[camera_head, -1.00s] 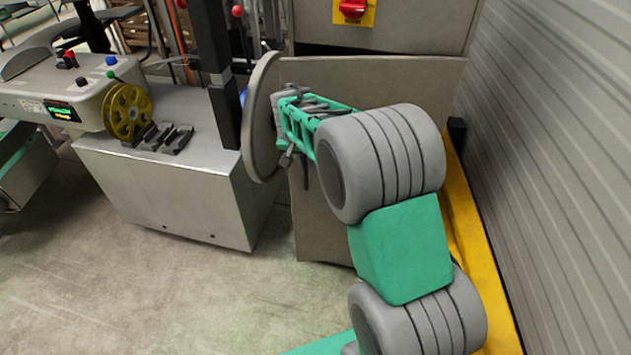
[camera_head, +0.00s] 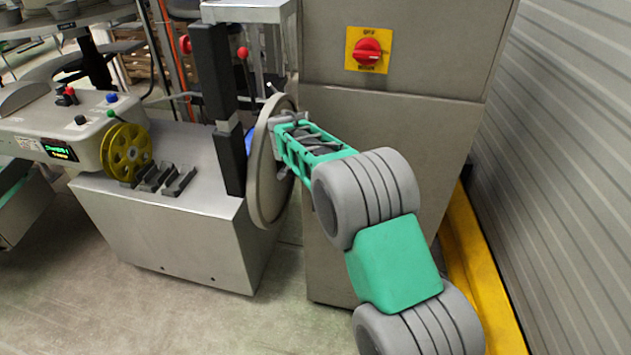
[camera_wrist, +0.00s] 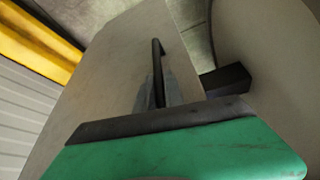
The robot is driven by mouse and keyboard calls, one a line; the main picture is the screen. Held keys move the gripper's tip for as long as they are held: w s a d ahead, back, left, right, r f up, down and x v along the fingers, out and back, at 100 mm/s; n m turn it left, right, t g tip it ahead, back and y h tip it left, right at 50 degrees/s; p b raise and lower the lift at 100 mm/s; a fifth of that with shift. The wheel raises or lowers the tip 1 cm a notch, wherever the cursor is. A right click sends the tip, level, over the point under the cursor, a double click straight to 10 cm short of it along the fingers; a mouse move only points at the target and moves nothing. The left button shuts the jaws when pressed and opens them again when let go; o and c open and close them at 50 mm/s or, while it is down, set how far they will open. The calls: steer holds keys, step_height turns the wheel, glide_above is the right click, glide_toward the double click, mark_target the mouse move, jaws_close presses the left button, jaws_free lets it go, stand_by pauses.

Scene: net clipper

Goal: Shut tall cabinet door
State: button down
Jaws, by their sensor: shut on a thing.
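The tall grey cabinet (camera_head: 420,45) stands right of centre in the head view. Its plain lower door (camera_head: 425,125) lies about flush with the front above, with only a thin seam along its top; part of the door is behind my arm. In the wrist view the door (camera_wrist: 105,85) fills the middle, with a dark bar handle (camera_wrist: 156,60) standing out from it. My gripper (camera_wrist: 158,92) is shut on the handle. In the head view my gripper (camera_head: 284,172) is close to the door's left side, partly hidden, so the grip itself is unclear there.
A large grey disc (camera_head: 268,185) stands just left of my gripper. A steel machine (camera_head: 190,235) with a yellow wheel (camera_head: 126,150) is at left. A yellow rail (camera_head: 465,240) and a ribbed wall (camera_head: 560,150) close the right side. Floor is clear at lower left.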

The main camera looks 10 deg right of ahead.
steer(key=c, duration=1.9)
jaws_free()
steer(key=shift+w+d+r, duration=0.1)
steer(key=shift+w+r, duration=0.1)
steer(key=shift+w, duration=0.05)
steer(key=o, duration=0.3)
steer(key=shift+w+d+f, duration=0.1)
steer(key=shift+w+f, duration=0.05)
steer(key=shift+o, duration=0.7)
steer(key=shift+a, duration=0.2)
